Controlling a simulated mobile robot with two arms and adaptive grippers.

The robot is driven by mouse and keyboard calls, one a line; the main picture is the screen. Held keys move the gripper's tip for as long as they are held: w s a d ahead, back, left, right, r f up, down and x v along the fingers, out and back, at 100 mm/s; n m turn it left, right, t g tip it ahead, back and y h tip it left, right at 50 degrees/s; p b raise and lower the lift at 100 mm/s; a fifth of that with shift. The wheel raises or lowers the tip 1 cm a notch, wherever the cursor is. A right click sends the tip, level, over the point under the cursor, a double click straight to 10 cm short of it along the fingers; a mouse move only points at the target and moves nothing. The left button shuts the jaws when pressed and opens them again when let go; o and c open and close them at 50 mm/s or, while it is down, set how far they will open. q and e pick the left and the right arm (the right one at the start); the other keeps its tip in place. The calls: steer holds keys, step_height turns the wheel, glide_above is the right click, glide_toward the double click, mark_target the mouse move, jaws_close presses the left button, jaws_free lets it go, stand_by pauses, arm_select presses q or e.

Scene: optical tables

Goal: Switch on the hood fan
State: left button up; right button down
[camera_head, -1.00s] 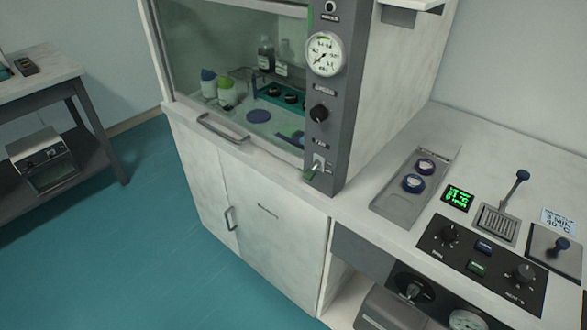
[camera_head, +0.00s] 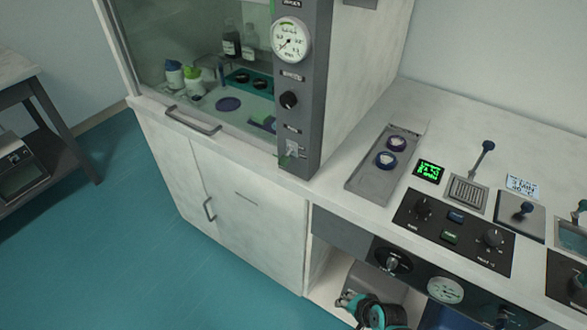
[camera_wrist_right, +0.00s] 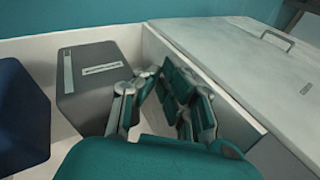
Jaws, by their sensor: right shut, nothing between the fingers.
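The fume hood's grey control column (camera_head: 312,110) stands at the centre of the head view. Low on it is the small fan switch (camera_head: 290,150), a light plate with a green-tipped lever that appears to point down and outward. A black knob (camera_head: 289,100) and a round gauge (camera_head: 291,40) sit above it. My right gripper (camera_head: 347,300), teal and grey, is at the bottom edge, well below and right of the switch, touching nothing that I can make out. Its fingers (camera_wrist_right: 160,85) are shut and empty in the right wrist view. My left gripper is not in view.
The hood's sash handle (camera_head: 193,121) and cabinet doors (camera_head: 245,225) lie left of the column. The bench (camera_head: 460,125) at right carries a tray (camera_head: 382,172), a black control panel (camera_head: 455,232) and levers. A grey box (camera_wrist_right: 98,85) stands in the open bay beside my right gripper.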

steer(key=w+a+r+m+t+y, duration=0.2)
steer(key=w+a+r+m, duration=0.15)
steer(key=r, duration=1.05)
steer(key=w+a+r+m+t+y, duration=0.15)
steer(key=w+r, duration=0.35)
steer(key=r, duration=0.8)
steer(key=m+t+y+p, duration=0.1)
steer(key=m+y, duration=0.3)
steer(key=m, duration=0.2)
glide_toward(284, 161)
steer(key=d+f, duration=0.1)
steer(key=s+d+f, duration=0.1)
steer(key=f, duration=0.1)
steer(key=shift+h, duration=0.25)
steer(key=x, duration=1)
steer(key=shift+w, duration=0.1)
